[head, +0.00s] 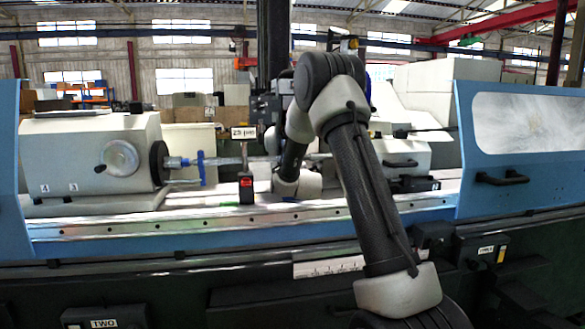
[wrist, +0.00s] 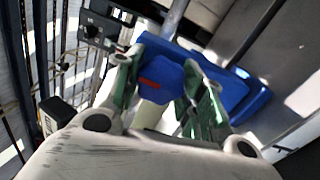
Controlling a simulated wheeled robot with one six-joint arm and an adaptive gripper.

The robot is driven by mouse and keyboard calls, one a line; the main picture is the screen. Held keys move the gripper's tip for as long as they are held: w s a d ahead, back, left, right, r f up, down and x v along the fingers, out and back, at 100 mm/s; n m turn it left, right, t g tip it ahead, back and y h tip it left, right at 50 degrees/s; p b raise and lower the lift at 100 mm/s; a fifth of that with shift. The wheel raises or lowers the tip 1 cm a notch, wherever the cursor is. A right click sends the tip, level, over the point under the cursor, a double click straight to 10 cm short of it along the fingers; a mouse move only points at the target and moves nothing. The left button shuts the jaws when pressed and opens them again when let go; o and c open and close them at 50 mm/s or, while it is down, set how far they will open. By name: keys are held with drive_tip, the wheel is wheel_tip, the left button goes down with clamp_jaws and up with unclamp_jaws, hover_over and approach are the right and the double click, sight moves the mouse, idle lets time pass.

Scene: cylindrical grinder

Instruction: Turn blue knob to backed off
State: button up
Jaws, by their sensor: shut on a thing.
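In the wrist view, the blue knob (wrist: 160,72) sits between the two green-padded fingers of my gripper (wrist: 165,79). The fingers are shut on it, one on each side. A red mark shows on the knob's near face. Part of the knob is hidden by the fingers. A wider blue body (wrist: 243,98) shows behind and to the right of it. In the head view, my arm reaches over to the machine, and my gripper and the knob cannot be made out behind it.
In the head view, the grey workhead (head: 90,160) stands at left with a shaft and a blue clamp (head: 202,168). The blue guard (head: 520,150) with a window is at right.

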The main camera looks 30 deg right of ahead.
drive_tip(key=shift+f+n, duration=0.1)
drive_tip(key=shift+n, duration=0.3)
drive_tip(key=o, duration=1)
drive_tip(key=shift+o, duration=0.2)
drive_tip(key=v, duration=1.2)
